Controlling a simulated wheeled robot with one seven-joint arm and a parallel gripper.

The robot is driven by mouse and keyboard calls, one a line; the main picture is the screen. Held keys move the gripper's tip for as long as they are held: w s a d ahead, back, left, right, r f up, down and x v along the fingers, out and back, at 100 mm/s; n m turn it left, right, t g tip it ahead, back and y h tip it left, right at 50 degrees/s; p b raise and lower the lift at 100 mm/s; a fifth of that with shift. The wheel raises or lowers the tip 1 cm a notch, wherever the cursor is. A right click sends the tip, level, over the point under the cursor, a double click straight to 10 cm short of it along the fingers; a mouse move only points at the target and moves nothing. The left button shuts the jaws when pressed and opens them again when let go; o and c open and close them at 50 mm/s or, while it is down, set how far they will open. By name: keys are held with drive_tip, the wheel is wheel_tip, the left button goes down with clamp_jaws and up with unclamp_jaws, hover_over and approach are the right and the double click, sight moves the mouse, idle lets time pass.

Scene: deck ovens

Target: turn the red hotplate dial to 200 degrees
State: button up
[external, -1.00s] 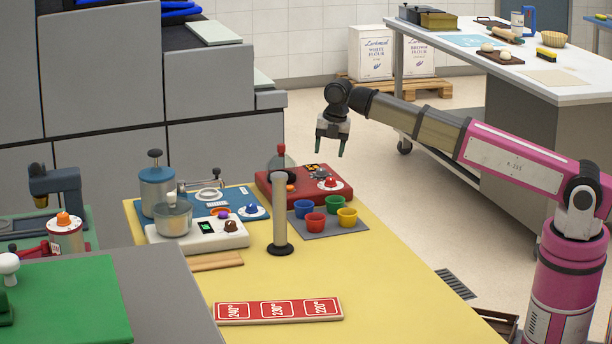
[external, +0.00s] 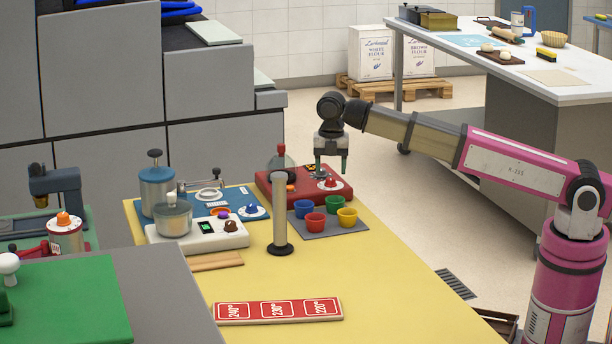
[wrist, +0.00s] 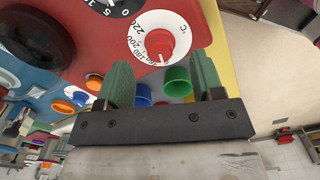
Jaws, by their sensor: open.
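The red hotplate (external: 268,190) stands at the far end of the yellow table. Its red dial (external: 330,184) sits on a white scale disc at the near right corner. In the wrist view the red dial (wrist: 158,42) is upper centre, with 200, 220 and lower numbers and °C printed around it. A pale mark shows near the knob's lower edge, but I cannot tell its exact reading. My gripper (external: 331,170) points down, open and empty, just above the dial. In the wrist view its green fingers (wrist: 162,68) stand apart, left and right below the knob.
Blue, green, red and yellow cups (external: 347,217) stand close in front of the hotplate. A beige post (external: 280,215) rises to the left. A white device (external: 232,240) and a blue panel (external: 255,195) lie further left. The yellow table's front right is clear.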

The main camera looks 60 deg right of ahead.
sight(331, 178)
drive_tip(key=shift+f, duration=1.55)
drive_tip(key=c, duration=0.9)
